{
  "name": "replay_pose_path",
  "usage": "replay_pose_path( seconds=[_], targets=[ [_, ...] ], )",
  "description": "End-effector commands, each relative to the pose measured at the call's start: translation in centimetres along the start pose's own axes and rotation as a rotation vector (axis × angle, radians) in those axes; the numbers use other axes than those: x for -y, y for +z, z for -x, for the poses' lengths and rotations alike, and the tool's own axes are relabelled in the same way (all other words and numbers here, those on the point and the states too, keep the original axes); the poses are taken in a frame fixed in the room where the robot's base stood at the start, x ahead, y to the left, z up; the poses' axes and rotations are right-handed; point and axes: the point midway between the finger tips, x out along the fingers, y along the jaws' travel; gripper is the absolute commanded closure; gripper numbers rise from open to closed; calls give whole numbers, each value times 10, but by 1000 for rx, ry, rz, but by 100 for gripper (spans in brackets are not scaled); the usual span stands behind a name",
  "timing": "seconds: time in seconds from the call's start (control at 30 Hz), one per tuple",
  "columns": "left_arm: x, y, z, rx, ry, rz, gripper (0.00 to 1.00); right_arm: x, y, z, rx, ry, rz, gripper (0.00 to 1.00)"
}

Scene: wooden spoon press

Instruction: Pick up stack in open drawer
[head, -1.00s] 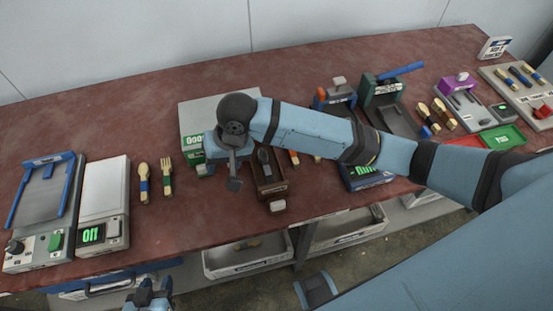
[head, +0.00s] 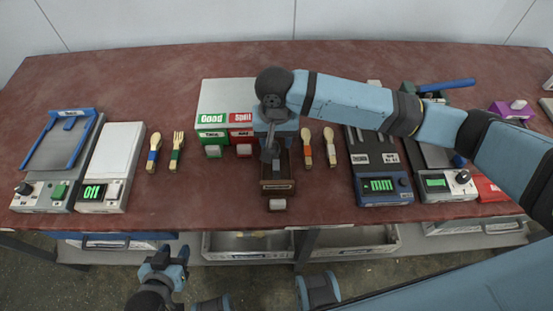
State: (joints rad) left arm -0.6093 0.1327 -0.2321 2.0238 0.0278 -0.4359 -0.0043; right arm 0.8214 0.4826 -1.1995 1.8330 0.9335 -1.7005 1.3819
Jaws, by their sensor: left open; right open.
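A brown drawer (head: 278,186) is pulled out of the front of a grey cabinet (head: 225,95), with a pale knob at its front end. My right gripper (head: 271,153) points down over the rear part of this drawer and is open. It hides much of the drawer's inside, so I cannot make out the stack or tell whether the fingers touch anything. My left gripper (head: 172,262) is open and empty, low in front of the table edge.
Wooden spoons and forks lie on both sides. A grey scale (head: 113,165) stands left, a blue device (head: 384,186) right. White bins (head: 248,253) sit under the red table (head: 330,215).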

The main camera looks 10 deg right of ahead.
Motion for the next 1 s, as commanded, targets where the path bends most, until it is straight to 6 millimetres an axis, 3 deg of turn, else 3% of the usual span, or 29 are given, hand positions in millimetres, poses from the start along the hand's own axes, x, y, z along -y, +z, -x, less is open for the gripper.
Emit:
replay_pose_path(
  seconds=[0.1, 0.37, 0.6, 0.93, 1.0],
  targets=[
    [0, 1, -1, 1, 0, 2, 57, 0, 0, -20, 1, 1, 0, 53],
    [-1, -1, -2, -4, 1, 7, 57, 0, 1, -40, 0, 1, 0, 53],
    [-3, 2, -4, -2, 3, 12, 57, 0, 2, -75, 0, 1, 0, 53],
    [-4, 2, -4, -1, 4, 15, 57, 0, 2, -82, -1, -1, 1, 53],
    [-4, 2, -4, -1, 4, 15, 57, 0, 2, -82, -1, -1, 1, 69]
  ],
)
